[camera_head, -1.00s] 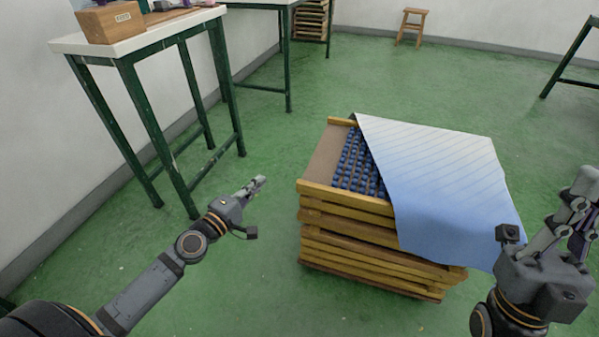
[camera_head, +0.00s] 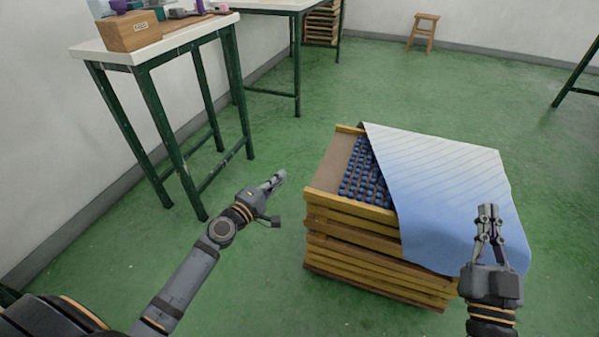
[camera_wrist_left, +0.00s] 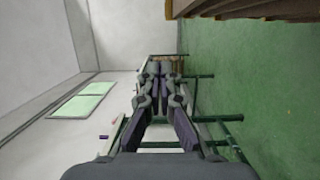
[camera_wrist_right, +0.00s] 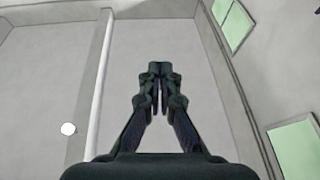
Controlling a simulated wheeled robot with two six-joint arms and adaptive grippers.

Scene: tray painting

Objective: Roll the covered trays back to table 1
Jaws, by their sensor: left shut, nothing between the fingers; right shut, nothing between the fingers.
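A stack of wooden trays (camera_head: 330,229) stands on the floor right of centre in the head view. Rows of small blue pieces (camera_head: 362,178) show in the top tray. A blue and white striped cloth (camera_head: 440,175) covers most of the top and hangs over its right side and front corner. My left gripper (camera_head: 277,180) is shut and empty, left of the stack and apart from it. My right gripper (camera_head: 488,212) is shut and empty, in front of the cloth's right part in the picture; I cannot tell if it touches. The stack's edge shows in the left wrist view (camera_wrist_left: 250,9).
A white-topped table with green legs (camera_head: 165,45) stands at the left, holding a wooden box (camera_head: 133,31). A second table (camera_head: 275,5) is behind it, with stacked trays (camera_head: 321,22) beside it. A stool (camera_head: 422,33) stands at the back. The green floor around is clear.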

